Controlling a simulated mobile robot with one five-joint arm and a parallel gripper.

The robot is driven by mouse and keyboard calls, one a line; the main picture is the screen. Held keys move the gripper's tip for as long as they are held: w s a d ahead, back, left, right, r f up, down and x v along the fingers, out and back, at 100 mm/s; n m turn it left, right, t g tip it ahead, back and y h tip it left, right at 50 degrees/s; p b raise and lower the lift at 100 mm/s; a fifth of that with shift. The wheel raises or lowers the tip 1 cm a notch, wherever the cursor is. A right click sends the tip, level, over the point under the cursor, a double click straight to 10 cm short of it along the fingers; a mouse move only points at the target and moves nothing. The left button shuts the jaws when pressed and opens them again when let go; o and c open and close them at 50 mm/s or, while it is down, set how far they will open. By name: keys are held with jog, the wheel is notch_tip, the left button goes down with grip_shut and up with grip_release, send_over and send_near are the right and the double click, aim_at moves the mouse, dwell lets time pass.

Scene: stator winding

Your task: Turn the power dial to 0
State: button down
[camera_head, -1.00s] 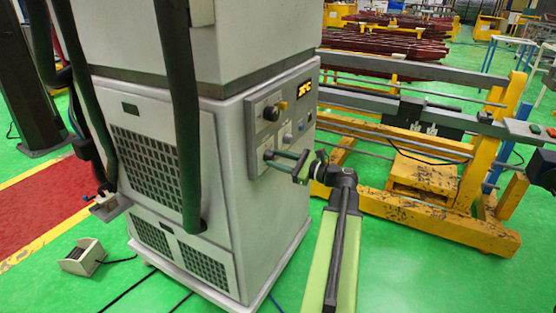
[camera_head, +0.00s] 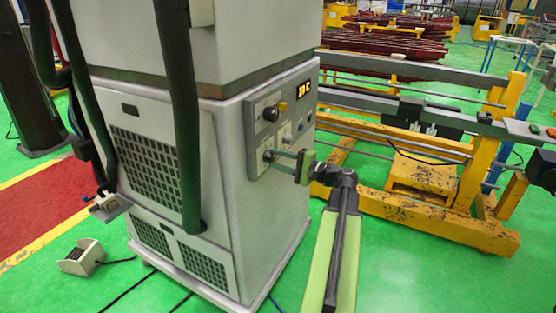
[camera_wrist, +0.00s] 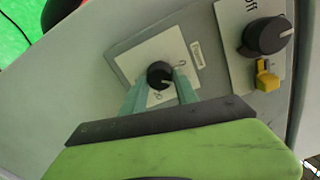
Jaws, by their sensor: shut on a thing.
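A round black dial (camera_wrist: 159,74) sits on a white square plate (camera_wrist: 186,57) on the machine's front panel. My gripper (camera_wrist: 160,80) reaches it with two green fingers, one on each side of the dial, and is shut on it. Small marks on the plate, partly beside the fingers, are too small to read surely. In the head view my gripper (camera_head: 276,157) meets the lower left of the panel; the dial there is mostly hidden by the fingers.
A larger black knob (camera_wrist: 269,35) by the letters "off" and a yellow switch (camera_wrist: 266,78) are close to the right in the wrist view. A yellow frame (camera_head: 450,215) stands to the right of the cabinet (camera_head: 228,180).

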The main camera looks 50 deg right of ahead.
jog(key=n, duration=0.3)
jog(key=shift+n, duration=2.3)
jog(key=c, duration=0.9)
grip_release()
jog(key=shift+c, duration=0.2)
jog(key=shift+s, duration=0.1)
jog(key=v, duration=1.7)
jog(key=shift+s, duration=0.15)
